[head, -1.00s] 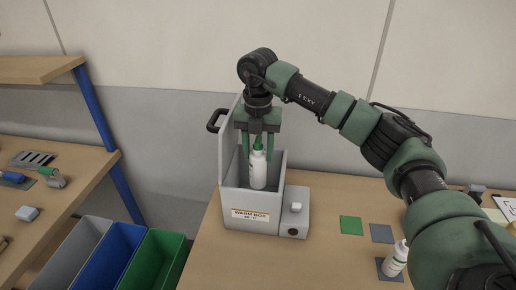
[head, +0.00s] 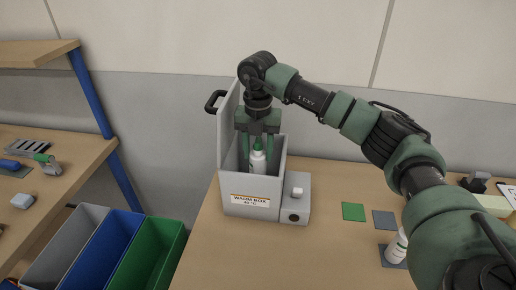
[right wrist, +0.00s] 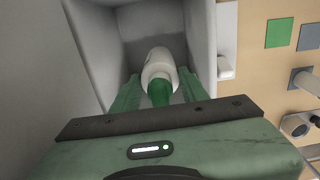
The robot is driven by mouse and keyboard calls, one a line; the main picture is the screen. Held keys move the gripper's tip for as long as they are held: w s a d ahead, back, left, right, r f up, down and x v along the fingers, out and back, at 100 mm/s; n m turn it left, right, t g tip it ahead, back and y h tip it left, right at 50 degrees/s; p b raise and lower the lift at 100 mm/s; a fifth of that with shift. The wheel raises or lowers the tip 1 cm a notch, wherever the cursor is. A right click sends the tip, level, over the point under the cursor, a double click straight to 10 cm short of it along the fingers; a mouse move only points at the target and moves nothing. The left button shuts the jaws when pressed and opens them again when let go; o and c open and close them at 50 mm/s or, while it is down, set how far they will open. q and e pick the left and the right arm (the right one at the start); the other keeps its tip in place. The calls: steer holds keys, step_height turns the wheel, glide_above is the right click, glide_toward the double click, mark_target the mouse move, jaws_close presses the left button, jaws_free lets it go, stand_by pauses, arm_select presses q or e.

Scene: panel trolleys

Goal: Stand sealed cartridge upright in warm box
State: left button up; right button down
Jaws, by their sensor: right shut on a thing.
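A white cartridge (head: 258,164) with a green cap is upright inside the grey warm box (head: 250,205), whose lid stands open. Its lower end is hidden by the box's front wall. My right gripper (head: 258,152) reaches down into the box from above and is shut on the cartridge near its cap. In the right wrist view, the cartridge (right wrist: 158,66) sits between the green fingers (right wrist: 160,95), inside the grey walls. I cannot tell whether its base touches the box floor. My left gripper is not in view.
A control unit (head: 295,200) adjoins the box's right side. Green (head: 353,212) and grey-blue (head: 383,220) squares lie on the table. A second white bottle (head: 397,246) stands on a dark pad near my arm. Grey, blue and green bins (head: 150,255) stand left; a shelf (head: 60,150) is beyond.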

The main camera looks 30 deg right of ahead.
mark_target(258, 170)
steer(key=shift+f+b, duration=1.7)
steer(key=shift+f, duration=1.3)
steer(key=shift+f+b, duration=0.35)
steer(key=shift+f, duration=0.3)
steer(key=c, duration=0.7)
jaws_free()
steer(key=shift+r, duration=0.1)
step_height(258, 170, up, 7)
steer(key=shift+a+f+b, duration=0.1)
steer(key=shift+f+b, duration=0.05)
steer(key=shift+b, duration=0.55)
steer(key=shift+r, duration=0.5)
steer(key=shift+r, duration=0.1)
